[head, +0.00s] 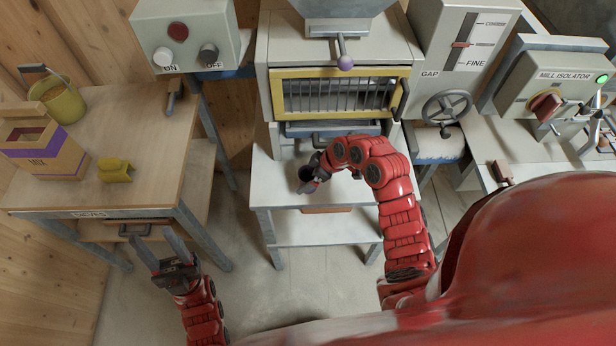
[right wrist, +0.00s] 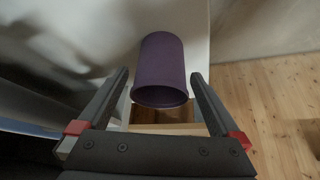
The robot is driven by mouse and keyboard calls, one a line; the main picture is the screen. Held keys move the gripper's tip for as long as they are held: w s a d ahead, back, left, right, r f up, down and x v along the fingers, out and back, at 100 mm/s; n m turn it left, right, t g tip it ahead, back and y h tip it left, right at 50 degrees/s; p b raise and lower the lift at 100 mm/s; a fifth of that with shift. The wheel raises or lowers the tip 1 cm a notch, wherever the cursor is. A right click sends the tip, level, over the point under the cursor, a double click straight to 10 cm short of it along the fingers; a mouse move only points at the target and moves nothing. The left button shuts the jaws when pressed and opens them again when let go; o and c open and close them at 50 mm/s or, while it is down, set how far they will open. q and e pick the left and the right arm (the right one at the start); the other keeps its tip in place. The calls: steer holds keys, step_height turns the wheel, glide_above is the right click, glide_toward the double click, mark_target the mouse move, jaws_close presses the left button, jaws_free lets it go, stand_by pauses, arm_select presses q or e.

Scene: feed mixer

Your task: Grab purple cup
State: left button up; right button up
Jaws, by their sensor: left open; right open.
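The fingers are open, with a gap on each side of the cup. In the head view my right gripper (head: 312,184) is over the small white table (head: 275,185) below the mixer, and the cup (head: 306,173) shows only as a dark patch beside it, partly hidden. My left gripper (head: 160,252) is open and empty, low in front of the wooden table at the left.
The wooden table (head: 120,110) holds a MIX box (head: 45,150), a bucket (head: 62,102) and a yellow object (head: 116,170). The mixer (head: 340,92) with a yellow-framed grille rises behind the white table. A handwheel (head: 447,107) and the mill isolator box (head: 550,85) stand at the right.

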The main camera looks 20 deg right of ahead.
steer(key=shift+f, duration=0.1)
steer(key=shift+c, duration=0.3)
steer(key=c, duration=1.2)
